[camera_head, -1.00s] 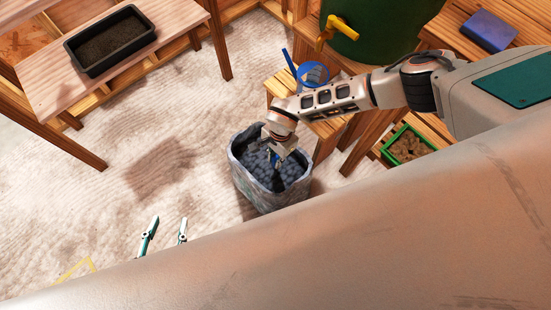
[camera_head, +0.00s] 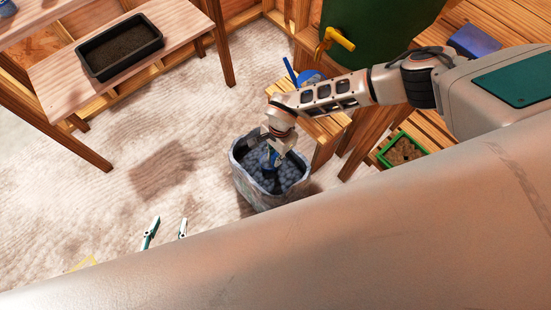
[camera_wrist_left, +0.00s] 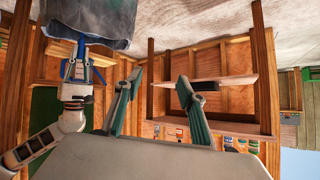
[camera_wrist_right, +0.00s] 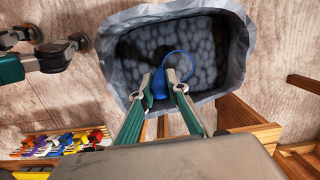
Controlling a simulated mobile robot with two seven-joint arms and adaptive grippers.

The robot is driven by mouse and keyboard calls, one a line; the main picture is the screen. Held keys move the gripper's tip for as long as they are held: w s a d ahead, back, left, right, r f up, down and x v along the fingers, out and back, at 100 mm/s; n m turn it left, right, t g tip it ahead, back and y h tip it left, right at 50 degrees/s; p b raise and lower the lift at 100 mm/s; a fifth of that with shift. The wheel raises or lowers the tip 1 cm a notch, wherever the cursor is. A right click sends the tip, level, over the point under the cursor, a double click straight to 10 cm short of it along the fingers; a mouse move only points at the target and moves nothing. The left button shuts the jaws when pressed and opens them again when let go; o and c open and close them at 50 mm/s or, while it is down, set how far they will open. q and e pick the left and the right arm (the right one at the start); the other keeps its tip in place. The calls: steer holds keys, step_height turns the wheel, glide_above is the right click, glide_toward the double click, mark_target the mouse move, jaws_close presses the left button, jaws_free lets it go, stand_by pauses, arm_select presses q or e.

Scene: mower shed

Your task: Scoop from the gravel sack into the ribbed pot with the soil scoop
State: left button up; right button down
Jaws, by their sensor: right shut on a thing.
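The gravel sack (camera_head: 243,183) is a grey, crinkled open bag of dark rounded stones on the floor. It also shows in the right wrist view (camera_wrist_right: 238,45). My right gripper (camera_head: 272,155) is above its mouth, shut on the blue soil scoop (camera_head: 271,165). In the right wrist view the scoop's handle (camera_wrist_right: 160,84) is between the fingertips and a thin blue curved rim lies over the stones; how much the scoop holds is unclear. My left gripper (camera_head: 166,230) is open and empty, low at the left, apart from the sack. I cannot make out the ribbed pot.
A wooden bench holds a black soil tray (camera_head: 90,62). A wooden stool (camera_head: 325,128) with a blue object stands close behind the sack. A green barrel (camera_head: 385,30) with a yellow tap and a green crate (camera_head: 382,157) are at the right. Floor left of the sack is clear.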

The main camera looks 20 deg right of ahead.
steer(key=shift+r+p, duration=2.05)
steer(key=shift+r, duration=1.8)
steer(key=shift+r, duration=0.15)
